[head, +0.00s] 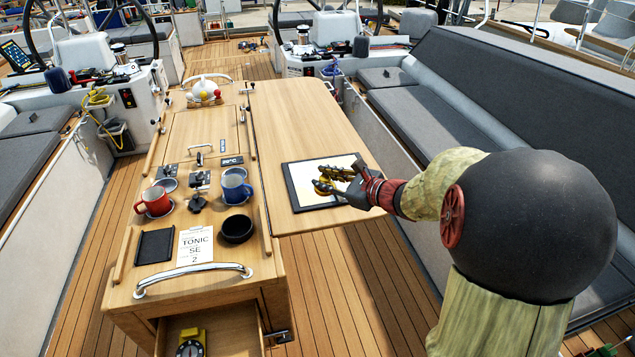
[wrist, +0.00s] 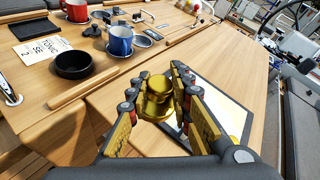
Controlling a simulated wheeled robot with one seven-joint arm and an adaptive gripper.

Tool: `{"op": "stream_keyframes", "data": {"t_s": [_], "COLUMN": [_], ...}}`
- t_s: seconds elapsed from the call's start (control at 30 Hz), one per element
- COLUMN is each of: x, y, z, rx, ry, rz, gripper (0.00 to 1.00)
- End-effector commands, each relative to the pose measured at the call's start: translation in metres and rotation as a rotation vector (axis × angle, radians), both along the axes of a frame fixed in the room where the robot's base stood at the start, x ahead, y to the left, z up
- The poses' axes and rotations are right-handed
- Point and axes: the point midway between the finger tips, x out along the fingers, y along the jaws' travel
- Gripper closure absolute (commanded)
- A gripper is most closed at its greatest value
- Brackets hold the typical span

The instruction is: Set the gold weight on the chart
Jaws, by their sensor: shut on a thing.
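The gold weight (wrist: 158,98) is a shiny brass-coloured piece with a knob on top, held between the fingers of my gripper (wrist: 156,92). In the head view my gripper (head: 335,181) is over the chart (head: 299,174), a pale sheet with a dark border lying on the wooden table leaf. The weight is mostly hidden by the fingers there. In the wrist view the chart (wrist: 232,110) shows behind and to the right of the weight. I cannot tell whether the weight touches the chart.
Left of the leaf, the table's centre section holds a red mug (head: 154,201), a blue mug (head: 236,188), a black bowl (head: 237,229), a dark pad (head: 155,246) and a paper card (head: 195,245). An open drawer (head: 215,334) is below. The leaf (head: 295,115) beyond the chart is clear.

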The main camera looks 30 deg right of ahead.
Motion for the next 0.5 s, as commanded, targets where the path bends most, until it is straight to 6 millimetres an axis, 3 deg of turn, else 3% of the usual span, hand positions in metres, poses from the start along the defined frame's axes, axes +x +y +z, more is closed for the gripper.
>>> {"op": "stream_keyframes", "data": {"t_s": [0.3, 0.5], "x": [0.070, 0.095], "y": [-0.007, -0.011], "z": [-0.038, -0.069], "rx": [0.002, 0.001], "ry": [0.002, 0.001], "rz": [0.002, 0.001], "gripper": [1.00, 1.00]}}
